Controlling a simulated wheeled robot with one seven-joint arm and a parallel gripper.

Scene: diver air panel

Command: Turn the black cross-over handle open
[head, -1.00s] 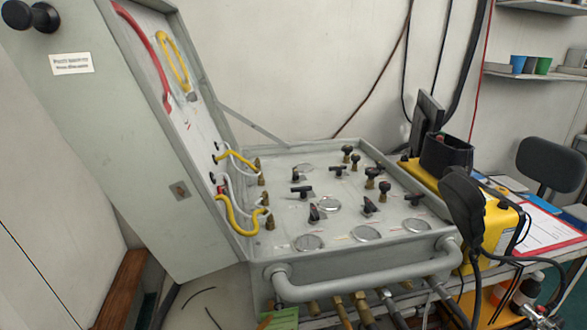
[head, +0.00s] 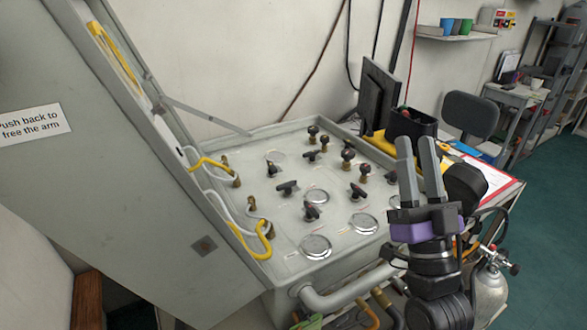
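The grey air panel (head: 275,222) lies open in front of me with several black handles on its face. One black bar handle (head: 287,188) sits left of the middle, another (head: 312,210) sits near the front gauges, and a third (head: 357,190) sits further right. I cannot tell which one is the cross-over handle, as the labels are too small to read. My gripper (head: 415,143) is raised at the right, its two grey fingers pointing up and apart with nothing between them. It touches no handle and covers part of the panel's right side.
The tall grey lid (head: 150,200) stands open at the left, with yellow hoses (head: 262,243) by the panel's left edge. A grey pipe rail (head: 345,295) runs along the front. A monitor (head: 377,97) and black bin (head: 411,128) stand behind right, a gas cylinder (head: 488,290) below right.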

